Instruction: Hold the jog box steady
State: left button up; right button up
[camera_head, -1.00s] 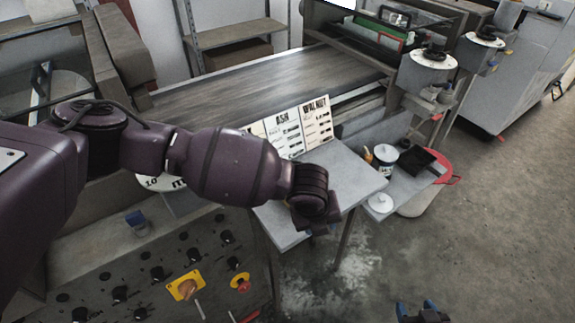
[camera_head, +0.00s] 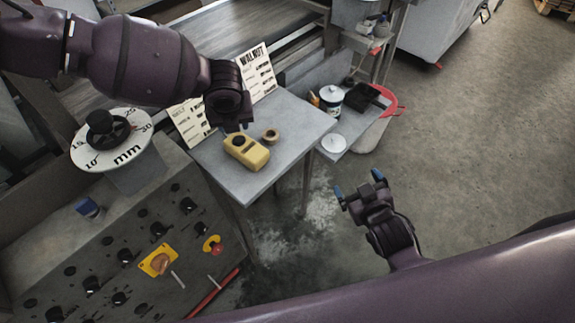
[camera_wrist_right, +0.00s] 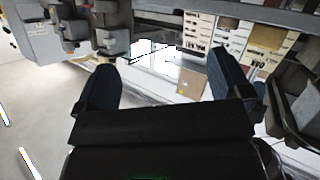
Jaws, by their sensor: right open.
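The jog box is a yellow box (camera_head: 247,151) with dark round controls on top.
A tape-like roll (camera_head: 270,135) lies beside the jog box. Behind stand the WALNUT card (camera_head: 257,72), a white tin (camera_head: 331,98) and a black tray (camera_head: 362,97). A control panel (camera_head: 130,245) with knobs and a mm dial (camera_head: 128,155) is at left.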

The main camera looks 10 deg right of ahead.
aim_at(263, 160)
jog(key=w+a+r+n+t+y, duration=0.55)
jog(key=w+a+r+n, duration=0.45)
jog(key=n, duration=1)
jog(key=s+a+f+n+g+y, duration=0.1)
jog(key=s+a+f+n+g, duration=0.25)
jog(key=n, duration=0.65)
jog(key=a+f+n+g+y, duration=0.2)
jog(key=f+n+g, duration=0.35)
jog(key=n, duration=0.45)
jog(key=x, duration=1)
jog(key=shift+w+r, duration=0.1)
jog(key=shift+w, duration=0.4)
jog(key=c, duration=1.1)
pick_arm(q)
grip_shut()
